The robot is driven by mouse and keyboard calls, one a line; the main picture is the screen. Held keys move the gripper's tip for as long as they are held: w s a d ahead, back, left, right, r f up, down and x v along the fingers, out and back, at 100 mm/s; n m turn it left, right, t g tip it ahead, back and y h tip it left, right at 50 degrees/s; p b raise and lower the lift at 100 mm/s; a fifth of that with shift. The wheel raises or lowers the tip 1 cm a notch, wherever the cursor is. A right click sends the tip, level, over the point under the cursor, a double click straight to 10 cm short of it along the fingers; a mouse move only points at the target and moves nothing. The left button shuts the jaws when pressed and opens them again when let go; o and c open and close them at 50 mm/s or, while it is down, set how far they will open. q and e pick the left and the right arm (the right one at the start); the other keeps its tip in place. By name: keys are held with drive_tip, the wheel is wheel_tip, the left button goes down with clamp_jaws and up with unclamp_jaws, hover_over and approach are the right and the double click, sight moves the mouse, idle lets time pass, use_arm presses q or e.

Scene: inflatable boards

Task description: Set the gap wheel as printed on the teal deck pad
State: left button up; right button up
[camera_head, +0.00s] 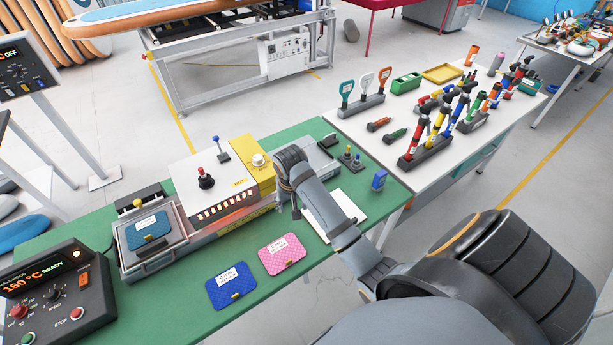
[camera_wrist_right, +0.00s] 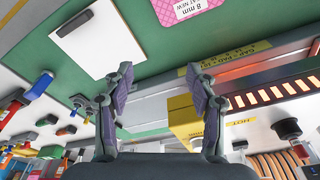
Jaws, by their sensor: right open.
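The teal deck pad (camera_head: 148,229) lies in the open tray at the left of the laminating machine; its white label is too small to read. A yellow housing (camera_head: 251,168) on the machine carries a pale round knob (camera_head: 258,160). A red-topped knob (camera_head: 205,178) stands on the white housing beside it. I cannot tell for sure which control is the gap wheel. My right gripper (camera_head: 288,203) is over the machine's right part, partly hidden by its wrist. In the right wrist view it (camera_wrist_right: 160,78) is open and empty, with the yellow housing (camera_wrist_right: 184,118) beyond its fingers. My left gripper is out of view.
A blue pad (camera_head: 236,288) and a pink pad (camera_head: 282,254) lie on the green table (camera_head: 190,322). A white sheet (camera_head: 345,207) lies near my right arm. A control box (camera_head: 60,296) reads 160 °C READY. A white table with tools (camera_head: 375,152) stands at right.

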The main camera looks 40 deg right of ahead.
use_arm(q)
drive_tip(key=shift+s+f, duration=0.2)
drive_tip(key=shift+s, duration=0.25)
use_arm(e)
drive_tip(key=s+f+n, duration=0.2)
drive_tip(key=s, duration=0.3)
drive_tip(key=shift+s+a+f+t, duration=0.3)
drive_tip(key=shift+a+f, duration=0.05)
drive_tip(key=shift+a, duration=0.05)
drive_tip(key=shift+s, duration=0.1)
drive_tip(key=s+a+r+n+t, duration=0.25)
drive_tip(key=s+n, duration=0.25)
drive_tip(key=s, duration=0.7)
wheel_tip(320, 180, down, 31)
drive_tip(key=s+d+g+b, duration=0.2)
drive_tip(key=d+b, duration=0.1)
drive_tip(key=b, duration=0.4)
use_arm(q)
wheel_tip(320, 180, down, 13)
drive_tip(key=b, duration=0.6)
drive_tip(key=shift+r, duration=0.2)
use_arm(e)
drive_tip(key=s+d+f+m+g, duration=0.1)
drive_tip(key=s+f, duration=1.8)
drive_tip(key=f, duration=0.4)
